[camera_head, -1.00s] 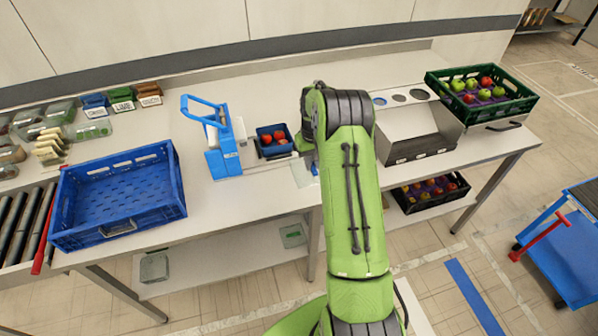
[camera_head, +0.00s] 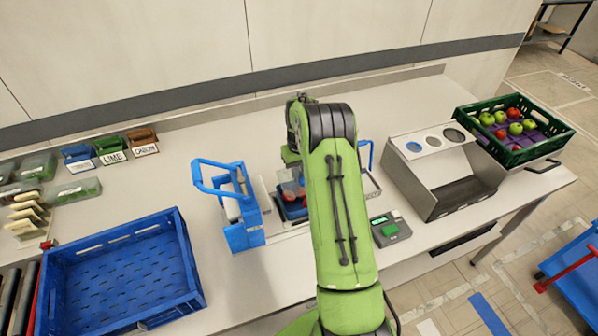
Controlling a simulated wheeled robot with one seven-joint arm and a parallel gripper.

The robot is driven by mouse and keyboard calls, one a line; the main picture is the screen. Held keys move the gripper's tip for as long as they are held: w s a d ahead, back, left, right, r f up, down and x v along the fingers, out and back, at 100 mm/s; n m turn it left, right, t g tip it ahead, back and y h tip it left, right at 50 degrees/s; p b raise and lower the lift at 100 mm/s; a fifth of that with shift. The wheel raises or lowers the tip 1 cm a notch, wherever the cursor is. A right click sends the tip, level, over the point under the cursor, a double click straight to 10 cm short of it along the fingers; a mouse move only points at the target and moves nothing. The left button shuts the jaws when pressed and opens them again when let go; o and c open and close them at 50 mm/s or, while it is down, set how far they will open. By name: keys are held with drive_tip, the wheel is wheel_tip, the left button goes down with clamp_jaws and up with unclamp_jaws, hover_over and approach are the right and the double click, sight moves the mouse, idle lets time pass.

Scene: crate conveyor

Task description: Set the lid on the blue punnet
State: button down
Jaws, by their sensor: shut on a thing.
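The blue punnet (camera_head: 293,213) stands on a pale plate near the middle of the bench, with red fruit (camera_head: 291,190) in it. My arm covers its right side. My gripper (camera_head: 293,172) is low over the punnet and mostly hidden behind my own arm. It is shut on a clear lid (camera_head: 300,178), of which only a hazy part shows over the fruit. I cannot tell whether the lid touches the punnet's rim.
A blue holder with a tall handle (camera_head: 245,228) stands close left of the punnet. A small display unit (camera_head: 388,229) and a grey metal stand (camera_head: 440,195) are to the right. A large blue crate (camera_head: 120,275) lies left; a green crate of apples (camera_head: 530,150) is far right.

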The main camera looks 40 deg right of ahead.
drive_tip(key=shift+w, duration=0.35)
drive_tip(key=shift+s+f+b, duration=0.15)
drive_tip(key=shift+f+b, duration=0.25)
wheel_tip(320, 180, down, 6)
drive_tip(key=b, duration=0.4)
drive_tip(key=shift+f, duration=0.1)
drive_tip(key=c, duration=0.6)
unclamp_jaws()
drive_tip(key=shift+c, duration=0.2)
drive_tip(key=shift+r, duration=0.2)
